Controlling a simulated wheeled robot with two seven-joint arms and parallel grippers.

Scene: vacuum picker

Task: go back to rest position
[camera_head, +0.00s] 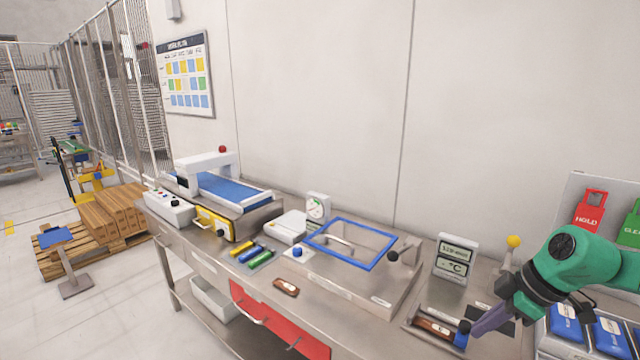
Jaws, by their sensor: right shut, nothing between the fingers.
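My right arm, green with a black wrist, comes in from the right edge over the right end of the steel bench (345,296). Its purple-grey gripper (478,331) points down and left, shut and empty. Its tip is close to a blue-ended item (461,335) at the right end of a shallow tray (411,326). I cannot tell whether they touch. A brown object (434,327) lies in that tray. My left gripper is not in view.
A blue-framed clear lid (387,262) lies mid-bench, left of a display (452,261). A small conveyor (228,189) stands at the left. Blue packs (566,322) and a red HOLD sign (588,211) are near my right arm. Open space lies above the bench.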

